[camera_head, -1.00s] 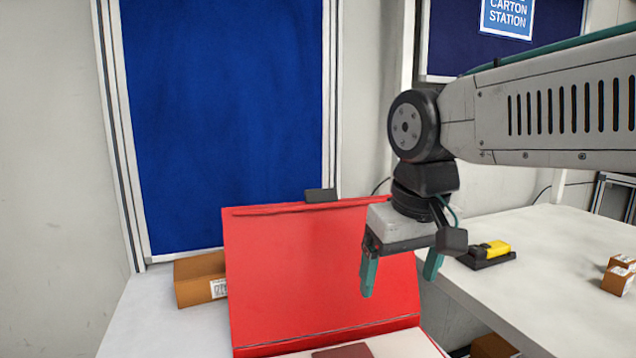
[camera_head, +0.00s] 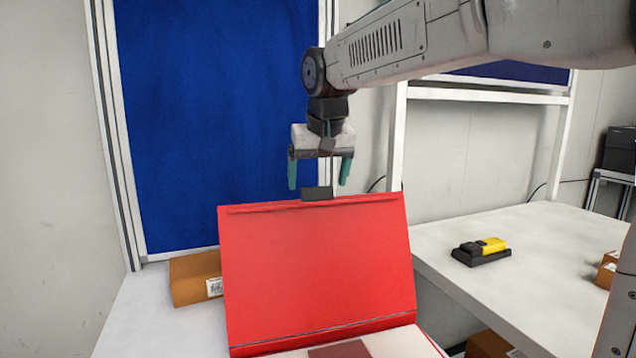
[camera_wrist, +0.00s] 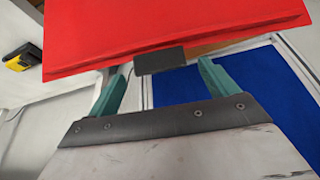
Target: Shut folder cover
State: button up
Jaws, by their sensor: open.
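The red folder (camera_head: 315,270) stands open on the white table, its cover raised and facing me. A dark tab (camera_head: 317,193) sits at the middle of the cover's top edge; it also shows in the wrist view (camera_wrist: 160,61). My gripper (camera_head: 320,178) is above the top edge, its two teal fingers apart on either side of the tab. In the wrist view the cover (camera_wrist: 170,28) fills the top and the tab lies between the fingertips (camera_wrist: 163,72). I cannot see the fingers touching the tab. The folder's lower part shows only partly at the bottom edge.
A cardboard box (camera_head: 195,278) stands left of the folder, partly behind it. A yellow and black scanner (camera_head: 482,250) lies on the right-hand table (camera_head: 540,260). A blue panel (camera_head: 200,120) stands behind. Another box (camera_head: 606,270) is at the right.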

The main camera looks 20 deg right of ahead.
jog(key=shift+x, duration=0.85)
jog(key=c, duration=1.4)
